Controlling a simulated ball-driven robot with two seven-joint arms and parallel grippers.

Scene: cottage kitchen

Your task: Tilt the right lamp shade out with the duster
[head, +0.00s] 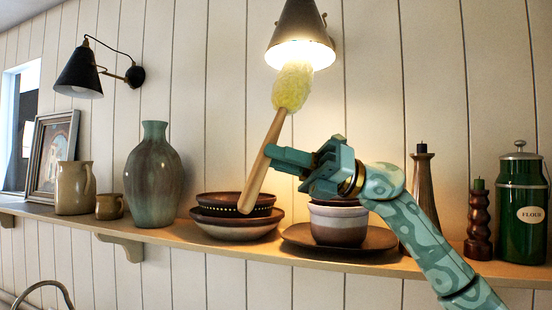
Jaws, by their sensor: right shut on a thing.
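The right lamp shade (302,30) is a dark cone on the wall at the top centre, lit and opening downward. The duster has a light wooden handle (262,163) and a fluffy yellow-green head (292,87). My right gripper (272,153) is shut on the handle and holds the duster tilted, head up. The duster head is just under the shade's opening and overlaps its glow; I cannot tell whether they touch. The left lamp shade (80,75) is black, on a bent arm fixed to the wall. My left gripper is not in view.
A wooden shelf (190,236) runs along the wall below. On it stand a green vase (153,180), stacked bowls (235,226), a bowl (338,226) on a plate, candlesticks (479,220) and a green flour canister (521,200). The wall around the right lamp is clear.

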